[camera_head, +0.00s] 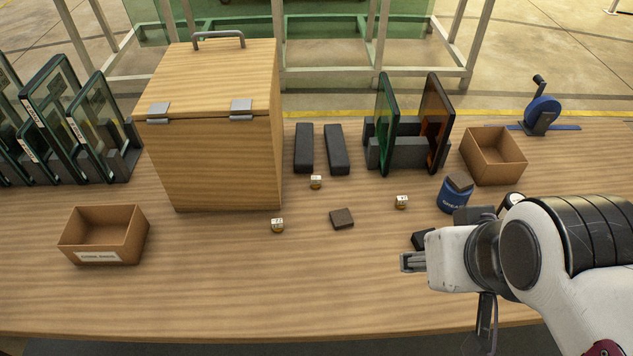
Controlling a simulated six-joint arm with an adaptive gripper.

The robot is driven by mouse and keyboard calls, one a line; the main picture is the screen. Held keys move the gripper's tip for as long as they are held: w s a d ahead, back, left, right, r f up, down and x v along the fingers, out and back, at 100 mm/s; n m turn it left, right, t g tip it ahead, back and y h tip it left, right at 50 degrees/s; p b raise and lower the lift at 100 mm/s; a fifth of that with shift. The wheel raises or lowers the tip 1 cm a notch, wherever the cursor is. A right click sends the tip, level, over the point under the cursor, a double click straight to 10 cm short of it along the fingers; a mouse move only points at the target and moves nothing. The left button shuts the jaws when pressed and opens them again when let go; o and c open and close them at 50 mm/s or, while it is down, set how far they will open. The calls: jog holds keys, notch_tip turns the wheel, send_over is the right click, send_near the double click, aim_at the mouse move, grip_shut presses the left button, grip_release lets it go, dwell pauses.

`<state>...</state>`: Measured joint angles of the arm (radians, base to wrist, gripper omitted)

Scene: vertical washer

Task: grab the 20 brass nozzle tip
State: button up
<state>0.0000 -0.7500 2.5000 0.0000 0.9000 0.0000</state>
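Three small brass nozzle tips with white labels on top stand apart on the wooden table. One nozzle tip (316,183) is farthest back, in front of two dark blocks. A second nozzle tip (401,203) is to the right, and a third nozzle tip (277,227) is nearer, in front of the wooden box. The label numbers are too small to read surely, so I cannot tell which is 20. My gripper (411,262) is at the right, pointing left, nearer the front edge than all three tips and touching none. Its fingers are seen side-on, and their opening is unclear.
A wooden box (215,150) stands back left. A cardboard bin (100,255) is front left, another bin (508,172) back right. A dark square pad (342,219) lies between the tips. A blue jar (453,196) stands near my arm. The front middle table is clear.

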jog(key=w+a+f+t+y, duration=0.1)
jog(key=w+a+f, duration=0.2)
jog(key=w, duration=0.5)
jog(key=w+a+f+t, duration=0.1)
jog(key=w+a+f, duration=0.15)
jog(key=w, duration=0.65)
jog(key=w+a+f+t+y, duration=0.15)
jog(key=w+a, duration=0.25)
jog(key=w, duration=0.4)
jog(key=w+a+f+t+h, duration=0.1)
jog(key=w+a+f+t, duration=0.1)
jog(key=w+f, duration=0.45)
jog(key=t+h, duration=0.1)
send_near(319, 181)
jog(key=shift+w+r, duration=0.2)
jog(key=shift+w, duration=0.95)
jog(key=shift+a+f+t+h, duration=0.1)
jog(key=shift+f+t+h, duration=0.1)
jog(key=shift+f, duration=0.35)
jog(key=shift+a+f+t+h, duration=0.1)
jog(key=shift+f+t, duration=0.05)
jog(key=shift+f, duration=0.35)
jog(key=shift+w, duration=0.1)
jog(key=shift+x, duration=1.15)
